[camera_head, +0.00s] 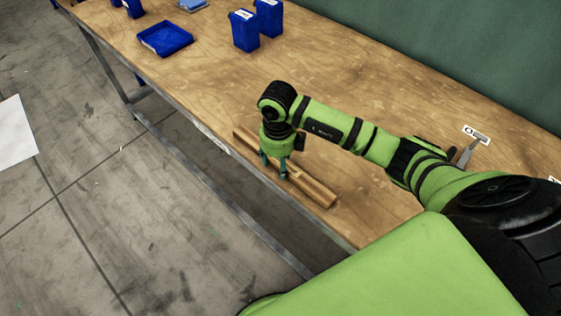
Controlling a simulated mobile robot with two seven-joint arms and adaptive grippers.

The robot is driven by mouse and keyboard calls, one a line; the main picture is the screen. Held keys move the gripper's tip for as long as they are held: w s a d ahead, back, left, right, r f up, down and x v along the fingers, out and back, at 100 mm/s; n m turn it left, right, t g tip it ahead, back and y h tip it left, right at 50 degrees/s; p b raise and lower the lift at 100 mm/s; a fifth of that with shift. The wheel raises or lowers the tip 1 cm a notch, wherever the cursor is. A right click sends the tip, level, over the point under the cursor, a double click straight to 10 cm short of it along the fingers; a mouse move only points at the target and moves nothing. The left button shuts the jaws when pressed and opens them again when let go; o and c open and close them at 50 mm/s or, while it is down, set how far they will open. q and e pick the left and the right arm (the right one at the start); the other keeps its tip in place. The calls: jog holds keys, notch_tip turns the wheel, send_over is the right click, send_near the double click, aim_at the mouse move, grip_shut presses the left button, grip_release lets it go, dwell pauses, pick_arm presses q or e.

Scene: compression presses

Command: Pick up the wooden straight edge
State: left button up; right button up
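The wooden straight edge (314,191) is a long brown bar with a lengthwise ridge. It lies on the wooden table near its front edge, slanting from upper left to lower right. My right gripper (274,166) points down over the middle of the bar. Its two teal fingers are apart, with the fingertips down at the bar. Whether they touch it cannot be told. The gripper hides part of the bar's middle. My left gripper is not in view.
The wooden table (225,90) has a metal frame below its front edge. A blue tray (165,39) and blue bins (245,31) (269,17) stand at the far left. A grey metal tool (466,153) lies by a label at right. The table between is clear.

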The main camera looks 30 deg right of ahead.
jog(key=c, duration=0.6)
jog(key=shift+r, duration=0.1)
